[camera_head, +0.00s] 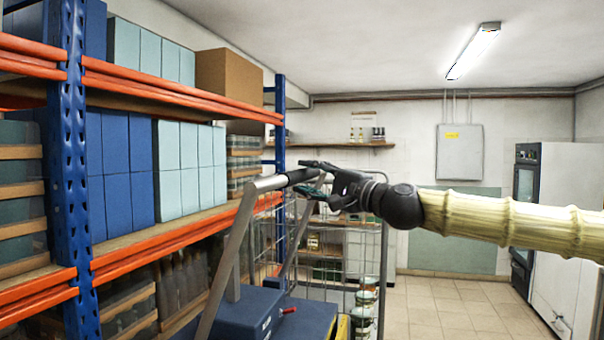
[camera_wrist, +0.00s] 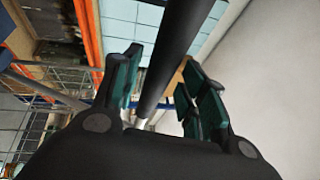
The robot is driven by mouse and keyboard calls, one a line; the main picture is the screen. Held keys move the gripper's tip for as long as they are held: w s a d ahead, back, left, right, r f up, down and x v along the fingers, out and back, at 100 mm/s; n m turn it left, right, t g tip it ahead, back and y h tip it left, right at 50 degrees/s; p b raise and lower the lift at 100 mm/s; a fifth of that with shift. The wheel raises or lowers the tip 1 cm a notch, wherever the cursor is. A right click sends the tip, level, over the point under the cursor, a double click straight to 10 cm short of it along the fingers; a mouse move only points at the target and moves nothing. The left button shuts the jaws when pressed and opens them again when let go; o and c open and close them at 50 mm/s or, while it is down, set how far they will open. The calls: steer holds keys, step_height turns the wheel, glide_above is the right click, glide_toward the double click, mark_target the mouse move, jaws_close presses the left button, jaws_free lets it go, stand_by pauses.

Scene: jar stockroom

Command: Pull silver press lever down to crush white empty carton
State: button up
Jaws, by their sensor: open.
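The silver press lever (camera_head: 228,254) rises from a dark blue machine (camera_head: 250,312) and ends in a black handle grip (camera_head: 297,176). My gripper (camera_head: 311,181) is at that grip, coming from the right with its fingers pointing left. In the wrist view, the black grip (camera_wrist: 178,52) runs between my open teal-padded fingers (camera_wrist: 163,85), with gaps on both sides. A silver part of the lever (camera_wrist: 141,122) shows below it. Whether any finger touches the grip is unclear. The white empty carton is not visible in either view.
A blue and orange shelf rack (camera_head: 70,150) with blue and pale boxes stands close on the left. A wire cage trolley (camera_head: 345,262) is behind the lever. A white cabinet (camera_head: 565,235) stands far right. Tiled floor (camera_head: 450,305) is clear at right.

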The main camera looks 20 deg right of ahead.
steer(key=shift+p+x, duration=0.4)
steer(key=shift+x, duration=0.95)
jaws_close()
